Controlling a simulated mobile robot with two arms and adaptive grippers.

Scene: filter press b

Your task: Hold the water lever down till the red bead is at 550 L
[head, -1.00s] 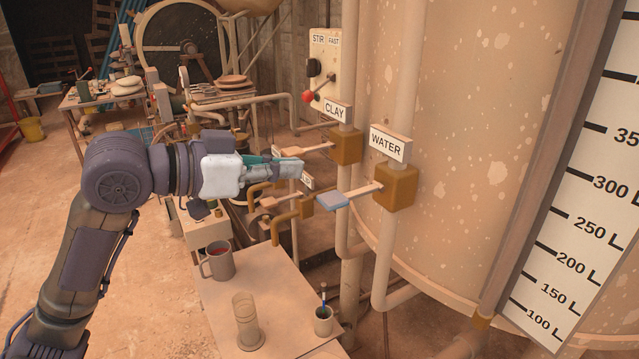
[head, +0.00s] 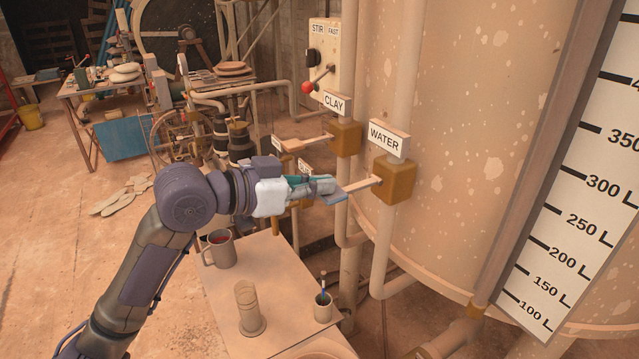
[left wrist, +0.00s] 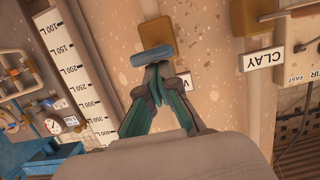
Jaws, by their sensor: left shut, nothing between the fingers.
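The water lever (head: 358,185) sticks out left from its brown valve block (head: 393,182) under the WATER sign (head: 388,140). Its blue paddle (head: 333,199) is partly covered by my left gripper (head: 328,184). The gripper is shut and empty, its fingertips at the paddle's upper side; I cannot tell if they touch. In the left wrist view the blue paddle (left wrist: 152,56) lies just beyond the closed fingertips (left wrist: 158,68). The level scale (head: 590,210) shows marks from 100 L to about 350 L. No red bead is visible. My right gripper is out of view.
The clay lever (head: 306,143) sits behind and left of the water lever, near the stir box (head: 323,65) with its red knob. Below, a table (head: 225,290) carries a mug (head: 220,249), a glass cylinder (head: 249,310) and a small cup (head: 323,308).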

